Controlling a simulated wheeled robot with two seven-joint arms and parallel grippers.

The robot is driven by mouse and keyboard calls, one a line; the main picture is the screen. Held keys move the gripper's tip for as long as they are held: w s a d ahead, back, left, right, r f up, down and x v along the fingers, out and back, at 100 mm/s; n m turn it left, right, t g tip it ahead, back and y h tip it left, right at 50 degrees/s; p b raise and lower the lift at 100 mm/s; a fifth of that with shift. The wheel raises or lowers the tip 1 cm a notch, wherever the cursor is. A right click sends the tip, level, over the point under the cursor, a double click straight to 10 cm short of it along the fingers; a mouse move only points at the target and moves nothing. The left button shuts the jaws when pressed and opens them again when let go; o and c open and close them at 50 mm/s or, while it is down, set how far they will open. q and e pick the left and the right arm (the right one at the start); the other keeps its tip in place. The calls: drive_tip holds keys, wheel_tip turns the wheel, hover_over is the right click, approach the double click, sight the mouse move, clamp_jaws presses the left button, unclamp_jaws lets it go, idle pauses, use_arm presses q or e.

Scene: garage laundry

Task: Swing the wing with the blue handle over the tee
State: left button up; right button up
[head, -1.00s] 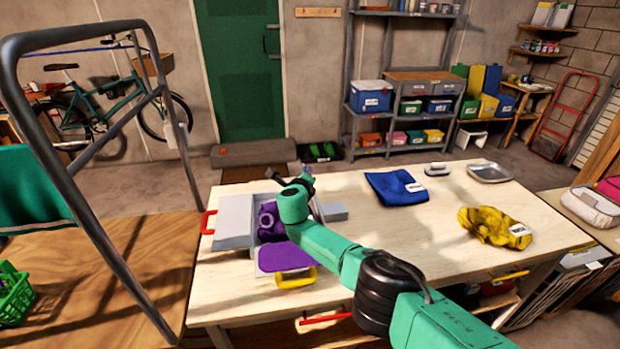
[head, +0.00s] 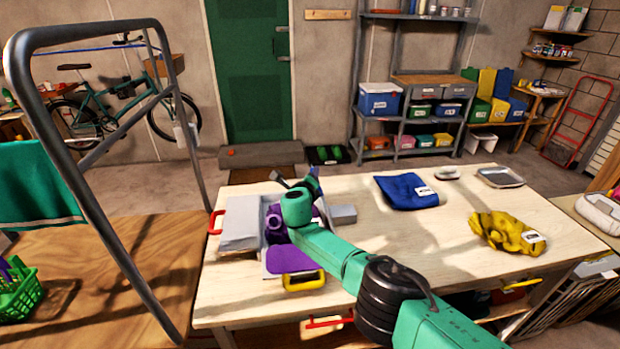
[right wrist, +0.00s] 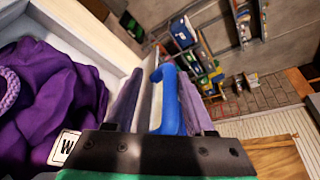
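The purple tee (head: 277,222) lies bunched on the folding board on the table, and fills the left of the right wrist view (right wrist: 45,95). The board has a grey wing (head: 240,236) with a red handle on the left and a purple flap (head: 291,260) with a yellow handle in front. A grey panel (head: 343,215) shows right of my arm. The blue handle (right wrist: 170,100) stands between the fingers of my right gripper (right wrist: 160,105), close to the right finger. Whether they clamp it is unclear. My right gripper (head: 303,183) is over the board's far side. My left gripper is out of view.
A blue folded cloth (head: 408,191), a yellow cloth (head: 506,233) and a metal tray (head: 500,177) lie on the right of the table. A metal frame (head: 75,170) stands at the left. The table's middle right is bare.

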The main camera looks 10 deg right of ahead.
drive_tip(key=p+v, duration=0.6)
drive_tip(key=v, duration=0.8)
drive_tip(key=shift+s, duration=0.35)
